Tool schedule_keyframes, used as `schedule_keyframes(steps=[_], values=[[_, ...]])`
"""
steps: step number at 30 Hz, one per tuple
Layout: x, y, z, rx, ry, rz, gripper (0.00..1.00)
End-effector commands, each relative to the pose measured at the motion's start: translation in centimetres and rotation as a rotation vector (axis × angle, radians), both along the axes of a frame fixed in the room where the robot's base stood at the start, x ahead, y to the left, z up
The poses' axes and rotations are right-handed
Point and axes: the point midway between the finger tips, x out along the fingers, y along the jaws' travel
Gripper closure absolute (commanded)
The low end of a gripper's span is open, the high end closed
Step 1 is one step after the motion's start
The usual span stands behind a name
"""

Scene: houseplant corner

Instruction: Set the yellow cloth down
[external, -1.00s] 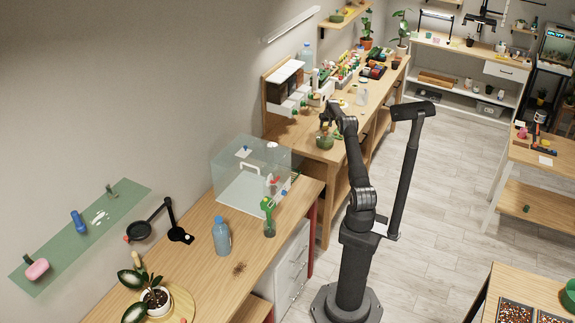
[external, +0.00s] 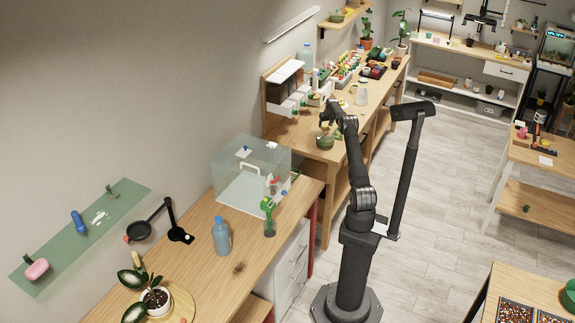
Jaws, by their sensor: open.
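My gripper (external: 327,116) is small in the external view, at the near end of the long wooden bench, above a round green glass vessel (external: 325,142). It is open. A small yellowish patch (external: 326,129) shows just below the gripper, at the top of the green vessel. It may be the yellow cloth, but it is too small to be sure. I cannot tell whether it touches the fingers or rests on the vessel.
A glass tank (external: 250,175) stands on the nearer bench. The bench strip beside the green vessel looks partly clear.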

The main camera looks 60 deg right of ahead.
Motion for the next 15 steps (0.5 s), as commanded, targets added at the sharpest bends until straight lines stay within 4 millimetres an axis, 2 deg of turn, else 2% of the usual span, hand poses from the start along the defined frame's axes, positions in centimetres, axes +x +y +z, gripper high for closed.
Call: schedule_keyframes(steps=[9,15], values=[[-1.7,1.6,5.8,-0.003,-0.002,-0.001,0.36],[-2.5,2.5,8.7,-0.002,-0.001,-0.001,0.36]])
